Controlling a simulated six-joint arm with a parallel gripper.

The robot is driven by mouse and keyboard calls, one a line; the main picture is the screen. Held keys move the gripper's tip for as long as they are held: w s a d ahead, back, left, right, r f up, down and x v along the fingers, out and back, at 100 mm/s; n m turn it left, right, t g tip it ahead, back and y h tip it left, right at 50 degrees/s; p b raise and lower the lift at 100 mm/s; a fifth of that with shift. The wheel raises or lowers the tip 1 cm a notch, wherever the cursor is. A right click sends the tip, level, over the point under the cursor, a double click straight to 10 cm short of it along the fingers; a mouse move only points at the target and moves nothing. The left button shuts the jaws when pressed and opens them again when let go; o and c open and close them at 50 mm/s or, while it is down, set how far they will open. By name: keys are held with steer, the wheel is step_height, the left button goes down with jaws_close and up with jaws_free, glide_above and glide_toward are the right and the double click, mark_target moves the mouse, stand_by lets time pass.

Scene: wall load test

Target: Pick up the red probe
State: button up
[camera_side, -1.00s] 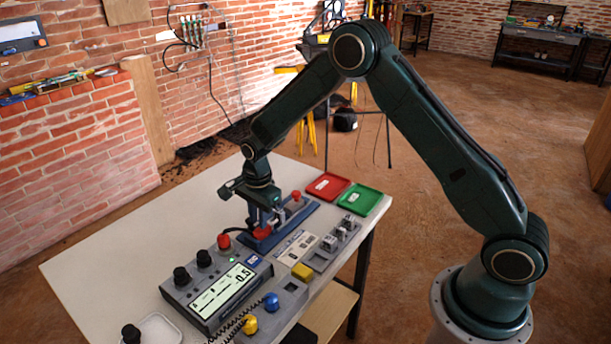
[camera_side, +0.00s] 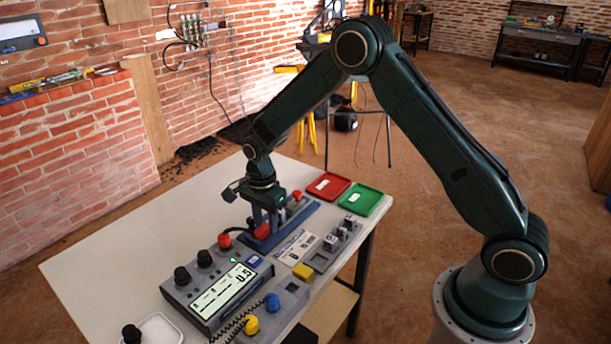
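My gripper (camera_side: 264,226) points down over the blue fixture (camera_side: 300,221) near the table's far edge. Its two fingers stand apart. A red part (camera_side: 262,231) shows low between and behind the fingers, partly hidden. I cannot tell whether the fingers touch it. A second red piece (camera_side: 297,195) sits at the far end of the same fixture. A red knob-like piece (camera_side: 224,241) stands left of the gripper, by the grey meter, with a black cable near it. I cannot tell for certain which red piece is the probe.
The grey meter (camera_side: 185,295) with black knobs and a lit screen stands in front. Blue (camera_side: 272,301) and yellow (camera_side: 251,326) knobs sit right of it. A red tray (camera_side: 327,186) and a green tray (camera_side: 360,199) lie at the far right. The table's left side (camera_side: 120,255) is clear.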

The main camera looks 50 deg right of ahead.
steer(key=shift+c, duration=0.8)
steer(key=shift+w+d+r, duration=0.1)
steer(key=shift+w+r, duration=0.05)
steer(key=shift+w+d+r+y, duration=0.2)
steer(key=shift+r+y, duration=0.2)
steer(key=shift+r, duration=0.05)
steer(key=d+r+y, duration=0.3)
steer(key=d+r, duration=0.2)
steer(key=r, duration=0.4)
steer(key=shift+w+d+y, duration=0.2)
steer(key=shift+w+y, duration=0.2)
steer(key=shift+x, duration=4.35)
steer(key=shift+f, duration=0.1)
